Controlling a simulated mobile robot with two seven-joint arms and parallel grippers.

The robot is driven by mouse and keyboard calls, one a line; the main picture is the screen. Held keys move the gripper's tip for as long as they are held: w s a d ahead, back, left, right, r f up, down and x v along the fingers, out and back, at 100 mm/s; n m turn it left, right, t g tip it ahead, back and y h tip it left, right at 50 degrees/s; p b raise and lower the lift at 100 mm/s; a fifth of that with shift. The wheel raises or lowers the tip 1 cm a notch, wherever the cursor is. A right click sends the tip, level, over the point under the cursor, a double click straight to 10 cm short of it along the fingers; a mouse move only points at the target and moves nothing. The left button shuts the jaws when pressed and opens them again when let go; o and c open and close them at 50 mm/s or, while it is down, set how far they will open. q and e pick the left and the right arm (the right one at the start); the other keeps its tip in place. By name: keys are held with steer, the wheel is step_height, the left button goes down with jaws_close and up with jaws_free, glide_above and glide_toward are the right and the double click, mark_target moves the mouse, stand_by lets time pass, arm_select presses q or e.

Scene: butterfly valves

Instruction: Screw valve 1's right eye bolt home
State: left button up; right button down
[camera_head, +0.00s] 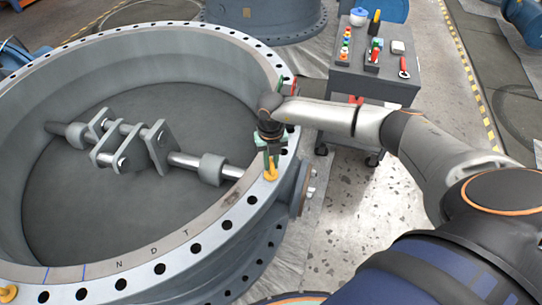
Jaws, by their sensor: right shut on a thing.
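Valve 1 (165,255) is a large grey ring with holes around its flange, filling the left half of the head view. The right eye bolt (271,173) is yellow and stands upright at the flange's right side. My right gripper (270,155) points down over the flange and is shut on the top of this eye bolt. The fingers hide part of the bolt's eye, and its thread cannot be seen. Another yellow eye bolt (8,294) shows at the lower left edge of the flange. My left gripper is not in view.
A grey tool cart (345,85) with a blue-white pot (358,16), bottles and a red-handled tool (404,68) stands behind my right arm. A shaft with link plates (160,145) crosses the ring's inside.

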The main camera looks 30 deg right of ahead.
mark_target(271, 160)
steer(key=m+p, duration=0.1)
steer(key=m, duration=0.2)
steer(key=shift+r+m+p, duration=0.2)
steer(key=shift+m+p, duration=0.15)
steer(key=shift+m, duration=0.05)
steer(key=m+p, duration=0.2)
steer(key=m, duration=0.2)
steer(key=shift+f, duration=0.1)
steer(key=shift+m, duration=0.3)
steer(key=c, duration=0.8)
jaws_free()
steer(key=shift+c, duration=0.2)
step_height(271, 160, up, 12)
steer(key=shift+r, duration=0.25)
